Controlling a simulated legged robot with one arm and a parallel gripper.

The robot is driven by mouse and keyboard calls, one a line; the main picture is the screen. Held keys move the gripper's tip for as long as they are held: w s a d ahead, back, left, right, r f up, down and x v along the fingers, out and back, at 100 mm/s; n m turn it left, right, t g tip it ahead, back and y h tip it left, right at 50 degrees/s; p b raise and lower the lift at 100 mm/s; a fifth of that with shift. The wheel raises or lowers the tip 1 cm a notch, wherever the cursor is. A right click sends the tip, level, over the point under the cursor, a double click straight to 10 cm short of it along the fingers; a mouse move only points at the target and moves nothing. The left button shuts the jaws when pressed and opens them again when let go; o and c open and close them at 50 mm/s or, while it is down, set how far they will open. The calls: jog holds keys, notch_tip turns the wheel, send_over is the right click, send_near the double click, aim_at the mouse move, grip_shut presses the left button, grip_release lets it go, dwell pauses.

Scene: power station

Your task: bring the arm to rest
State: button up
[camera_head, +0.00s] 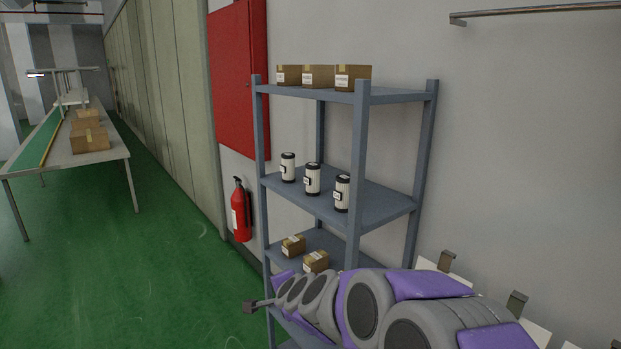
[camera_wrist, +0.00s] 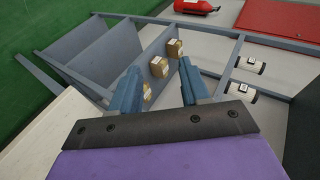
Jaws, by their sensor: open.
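My arm stretches across the lower right of the head view, in front of the shelf's lower part. My gripper (camera_head: 258,305) is at its left end, by the shelf's front left post. In the wrist view my gripper (camera_wrist: 160,88) shows two blue fingers held apart with nothing gripped between them. Small boxes on the shelf show beyond and between the fingers, one of them partly hidden by the left finger. The arm hides part of the lower shelf boards in the head view.
A grey-blue shelf (camera_head: 361,150) holds boxes (camera_head: 318,76), white canisters (camera_head: 313,179) and small boxes (camera_head: 316,261). A fire extinguisher (camera_head: 240,210) and red cabinet (camera_head: 238,80) are on the wall. A table (camera_head: 101,155) with boxes stands left. Green floor (camera_head: 130,270) is clear.

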jog(key=s+d+n+g+h, duration=0.1)
jog(key=s+d+n+g, duration=0.3)
jog(key=s, duration=1.1)
jog(key=s+d+f+n+g+h, duration=0.1)
jog(key=s+d+n+g, duration=0.2)
jog(key=s+d, duration=0.8)
jog(key=s+d+f+n+g+h, duration=0.1)
jog(key=s+d+n+g, duration=0.3)
jog(key=s, duration=1.5)
jog(key=d+g+h, duration=0.1)
jog(key=d, duration=0.2)
jog(key=shift+s+d+f+n, duration=0.15)
jog(key=shift+s+n, duration=0.1)
jog(key=shift+n, duration=0.05)
